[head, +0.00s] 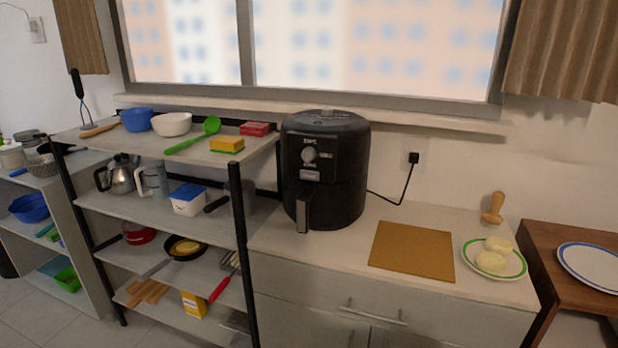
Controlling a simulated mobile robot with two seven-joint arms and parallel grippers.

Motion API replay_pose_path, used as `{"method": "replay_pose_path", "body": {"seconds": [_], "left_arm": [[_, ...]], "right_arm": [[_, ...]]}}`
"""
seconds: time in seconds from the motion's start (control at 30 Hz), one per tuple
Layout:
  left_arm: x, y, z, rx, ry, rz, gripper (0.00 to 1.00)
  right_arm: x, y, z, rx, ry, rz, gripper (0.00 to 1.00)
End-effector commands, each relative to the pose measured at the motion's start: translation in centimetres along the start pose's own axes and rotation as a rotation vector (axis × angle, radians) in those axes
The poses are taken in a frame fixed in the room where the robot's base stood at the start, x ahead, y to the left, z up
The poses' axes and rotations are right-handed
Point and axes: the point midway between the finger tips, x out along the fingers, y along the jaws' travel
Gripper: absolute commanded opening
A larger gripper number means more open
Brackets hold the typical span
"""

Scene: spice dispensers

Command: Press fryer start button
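A black air fryer (325,170) stands upright on the light counter, at the centre of the head view. Its front faces me, with a round silver dial (310,155) near the top and a small light panel (310,175) below it. A basket handle (303,211) sticks out at the lower front, and the basket looks closed. The start button is too small to tell apart from the other front controls. Neither of my grippers is in view.
The counter (345,246) holds a brown cutting board (412,251) and a green-rimmed plate (515,271) with pale food. A shelf rack (237,185) with kitchenware stands close on the fryer's left. A black cord (405,188) runs to the wall outlet. The space before the fryer is clear.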

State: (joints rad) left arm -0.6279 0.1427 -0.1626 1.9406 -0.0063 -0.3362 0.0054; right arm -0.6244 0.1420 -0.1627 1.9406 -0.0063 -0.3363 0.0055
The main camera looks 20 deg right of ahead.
Motion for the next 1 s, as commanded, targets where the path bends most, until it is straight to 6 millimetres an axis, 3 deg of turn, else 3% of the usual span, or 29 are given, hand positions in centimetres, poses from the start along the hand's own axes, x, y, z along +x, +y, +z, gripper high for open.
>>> {"method": "replay_pose_path", "body": {"seconds": [0.37, 1.0], "left_arm": [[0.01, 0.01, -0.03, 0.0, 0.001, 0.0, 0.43], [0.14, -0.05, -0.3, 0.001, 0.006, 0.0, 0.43]], "right_arm": [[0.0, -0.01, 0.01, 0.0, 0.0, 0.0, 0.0], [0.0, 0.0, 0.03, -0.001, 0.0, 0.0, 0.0]]}}
